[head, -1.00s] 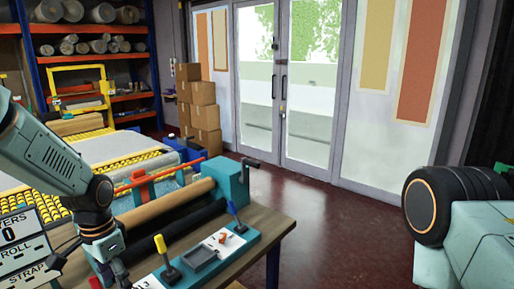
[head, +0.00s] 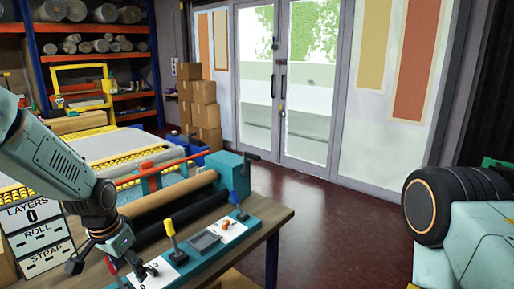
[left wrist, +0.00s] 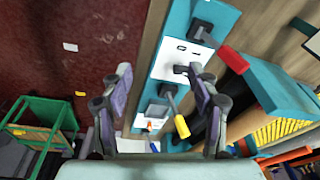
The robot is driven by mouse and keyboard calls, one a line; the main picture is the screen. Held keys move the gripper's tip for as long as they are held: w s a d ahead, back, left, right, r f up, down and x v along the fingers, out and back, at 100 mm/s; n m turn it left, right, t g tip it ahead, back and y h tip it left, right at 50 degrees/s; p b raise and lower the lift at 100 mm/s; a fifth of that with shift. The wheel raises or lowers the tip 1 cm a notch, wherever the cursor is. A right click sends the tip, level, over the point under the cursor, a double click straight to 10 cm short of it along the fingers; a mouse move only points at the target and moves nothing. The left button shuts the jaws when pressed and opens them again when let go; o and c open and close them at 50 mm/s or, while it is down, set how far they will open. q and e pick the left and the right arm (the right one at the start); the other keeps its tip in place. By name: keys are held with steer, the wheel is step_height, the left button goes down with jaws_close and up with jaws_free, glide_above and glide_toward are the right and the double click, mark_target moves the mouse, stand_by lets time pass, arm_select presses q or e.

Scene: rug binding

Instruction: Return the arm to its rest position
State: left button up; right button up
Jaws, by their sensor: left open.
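My left gripper (head: 105,266) hangs at the lower left of the head view, over the near end of the teal control panel (head: 190,262). Its jaws are open with nothing between the fingers. The open fingers also show in the left wrist view (left wrist: 160,72), with the panel (left wrist: 182,22) behind and beyond them. A yellow-topped lever (head: 170,228) and a blue-topped lever (head: 233,198) stand on the panel to the right of the gripper. In the wrist view the yellow lever (left wrist: 182,127) is near the right finger. My right gripper is not in view.
A wooden bench (head: 262,226) carries the panel and a roller machine with a tan roll (head: 170,198). A sign (head: 40,240) reading "LAYERS 0" stands at left. Stacked cartons (head: 205,115) are by glass doors. The dark red floor (head: 335,225) right of the bench is clear.

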arm_select(q)
steer(key=s+d+f+n+t+b, duration=0.1)
steer(key=s+d+f+n+b, duration=0.15)
steer(key=s+f, duration=0.4)
steer(key=s+d+f+n+t+b, duration=0.1)
steer(key=s+d+f+n+b, duration=0.15)
steer(key=f, duration=0.65)
steer(key=s+f+g+b, duration=0.1)
steer(key=s+f+b, duration=0.1)
steer(key=s+f, duration=0.3)
steer(key=s+d+f+g+b, duration=0.1)
steer(key=s+f, duration=0.4)
steer(key=s, duration=0.7)
steer(key=s+d+f+g+b, duration=0.1)
steer(key=s+f+g+b, duration=0.1)
steer(key=s+f, duration=0.3)
steer(key=s+b, duration=0.1)
steer(key=s, duration=0.3)
steer(key=shift+d, duration=0.2)
steer(key=shift+s+r, duration=0.1)
steer(key=shift+s, duration=0.1)
steer(key=shift+w, duration=0.15)
steer(key=shift+a, duration=0.1)
